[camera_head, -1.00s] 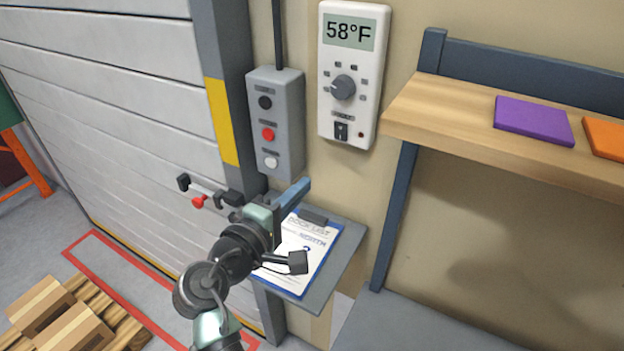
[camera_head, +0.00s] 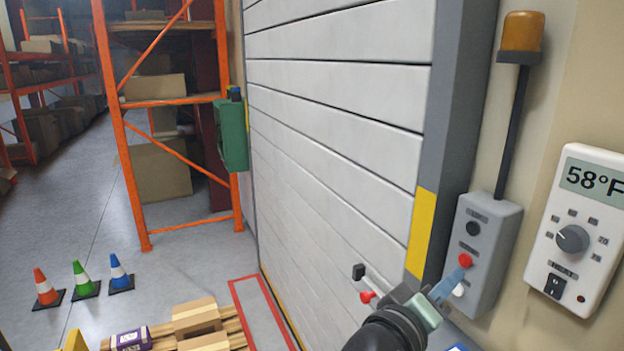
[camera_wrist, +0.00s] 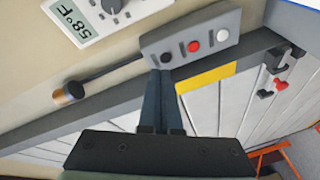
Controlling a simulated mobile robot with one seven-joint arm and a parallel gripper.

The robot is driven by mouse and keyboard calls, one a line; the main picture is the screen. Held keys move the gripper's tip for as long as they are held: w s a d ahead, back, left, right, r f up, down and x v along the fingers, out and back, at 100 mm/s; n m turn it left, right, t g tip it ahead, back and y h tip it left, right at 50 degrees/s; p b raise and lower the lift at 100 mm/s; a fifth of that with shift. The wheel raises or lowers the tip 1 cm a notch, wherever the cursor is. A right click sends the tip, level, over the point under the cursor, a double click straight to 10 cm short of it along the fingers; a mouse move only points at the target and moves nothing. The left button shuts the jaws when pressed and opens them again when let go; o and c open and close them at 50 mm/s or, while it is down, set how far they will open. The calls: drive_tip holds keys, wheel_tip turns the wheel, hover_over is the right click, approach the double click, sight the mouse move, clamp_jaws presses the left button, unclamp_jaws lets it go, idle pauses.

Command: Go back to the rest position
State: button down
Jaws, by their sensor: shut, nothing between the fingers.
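My gripper (camera_head: 450,286) is at the lower right of the head view, its blue fingers closed and empty. Its fingertips overlap the lower front of the grey button box (camera_head: 484,248) in the picture; I cannot tell whether they touch it. In the wrist view the two fingers (camera_wrist: 162,84) lie side by side and point toward the box (camera_wrist: 190,41), with its black, red and white buttons. The rest position has no visible marker.
A white thermostat (camera_head: 582,230) reading 58°F hangs right of the box. An amber beacon (camera_head: 521,33) stands above it. A latch with a red knob (camera_head: 367,297) sits on the white slatted door (camera_head: 330,130). Cones (camera_head: 84,280), a pallet (camera_head: 200,325) and an orange rack (camera_head: 130,160) stand left.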

drive_tip(key=a+r+m+t+y, duration=0.25)
drive_tip(key=a+r+t, duration=0.45)
drive_tip(key=r, duration=0.5)
drive_tip(key=s+a+r+t+y, duration=0.4)
drive_tip(key=s+a+r, duration=0.3)
drive_tip(key=r, duration=0.3)
drive_tip(key=s+a+r+t+y, duration=0.5)
drive_tip(key=s+a+r+y, duration=0.1)
drive_tip(key=r, duration=0.4)
drive_tip(key=shift+s+a+y, duration=0.35)
drive_tip(key=shift+s+a, duration=0.1)
drive_tip(key=shift+s, duration=0.35)
